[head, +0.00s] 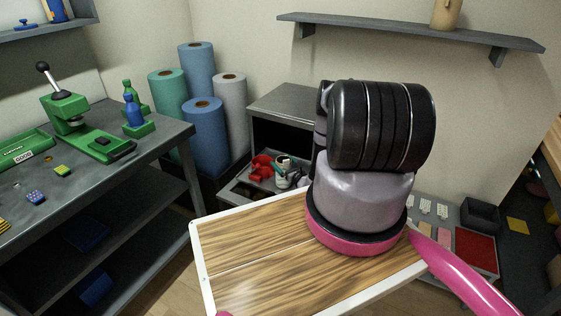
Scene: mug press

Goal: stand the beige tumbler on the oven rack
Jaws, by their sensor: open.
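A beige cylindrical vessel (446,14), which looks like the tumbler, stands upright on the grey wall shelf at the upper right. The top picture edge cuts it off. A grey open-fronted box (290,101), which looks like the oven, stands by the back wall. A rack or tray (236,187) sticks out low at its front. A red item (262,167) and a pale cup-like item (283,164) show there. My arm covers the oven's right part. My gripper cannot be made out; the vessel is clear of my arm.
A grey workbench with a green press (82,125) and small coloured blocks stands at the left. Blue, green and white rolls (205,135) stand between it and the oven. The wall shelf (400,30) has much free room. A low table with a red tray (475,250) is at the right.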

